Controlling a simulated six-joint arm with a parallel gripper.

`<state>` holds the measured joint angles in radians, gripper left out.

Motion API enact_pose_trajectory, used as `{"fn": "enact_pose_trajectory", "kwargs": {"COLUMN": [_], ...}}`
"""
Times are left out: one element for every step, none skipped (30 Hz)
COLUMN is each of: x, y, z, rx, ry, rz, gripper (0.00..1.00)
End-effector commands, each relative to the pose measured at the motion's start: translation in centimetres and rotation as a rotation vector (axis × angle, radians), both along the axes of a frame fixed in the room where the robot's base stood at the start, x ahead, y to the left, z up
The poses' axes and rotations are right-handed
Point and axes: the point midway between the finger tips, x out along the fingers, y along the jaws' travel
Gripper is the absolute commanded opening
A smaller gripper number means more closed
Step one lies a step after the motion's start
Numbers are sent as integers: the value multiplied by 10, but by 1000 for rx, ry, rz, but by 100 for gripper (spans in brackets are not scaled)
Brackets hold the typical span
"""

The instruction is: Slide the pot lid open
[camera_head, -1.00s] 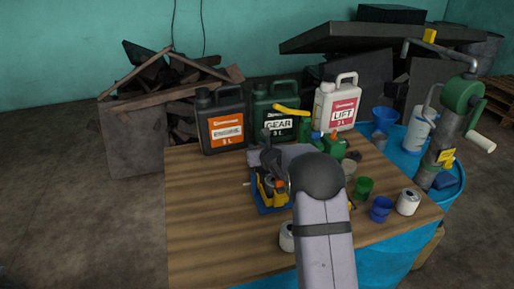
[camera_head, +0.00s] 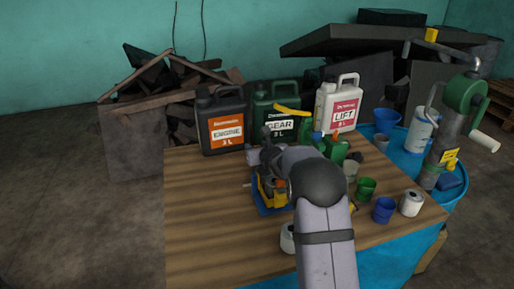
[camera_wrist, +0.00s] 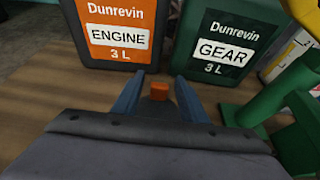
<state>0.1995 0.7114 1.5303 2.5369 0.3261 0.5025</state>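In the wrist view, my gripper (camera_wrist: 159,78) has two blue fingers standing apart. A small orange block (camera_wrist: 158,91) shows between them, with a gap visible on each side. I cannot tell whether it is a knob on the pot lid. In the head view, a yellow and blue assembly (camera_head: 268,193) stands on the table just below my wrist, partly hidden by my arm. No pot lid can be made out clearly. Several small pots stand on the right, including a green one (camera_head: 365,189) and a blue one (camera_head: 383,210).
Engine (camera_head: 222,120), gear (camera_head: 277,122) and lift (camera_head: 339,105) canisters line the back of the wooden table (camera_head: 205,235). Green parts (camera_wrist: 290,120) stand close on the right in the wrist view. A crank pump (camera_head: 455,125) is at far right. The table's left side is clear.

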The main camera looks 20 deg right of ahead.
Motion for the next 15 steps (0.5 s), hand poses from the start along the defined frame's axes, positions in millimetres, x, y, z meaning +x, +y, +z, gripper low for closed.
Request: {"fn": "enact_pose_trajectory", "kwargs": {"x": [0,0,0,-1,-1,-3,-4,-5,-8,-10,-13,-16,-19,-23,-27], "y": [0,0,0,0,0,0,0,0,0,0,0,0,0,0,0], "z": [0,0,0,0,1,1,2,2,3,4,5,6,7,8,10], "rx": [0,0,0,0,0,0,0,0,0,0,0,0,0,0,-1], "ry": [0,0,0,0,-1,-1,-1,-1,-1,-2,-1,-2,-2,-1,-2], "rz": [0,0,0,0,0,0,0,0,0,-1,-1,-1,-1,-1,-1], "gripper": [39,39,39,39,39,39,39,39,39,39,39,39,39,39,39]}}
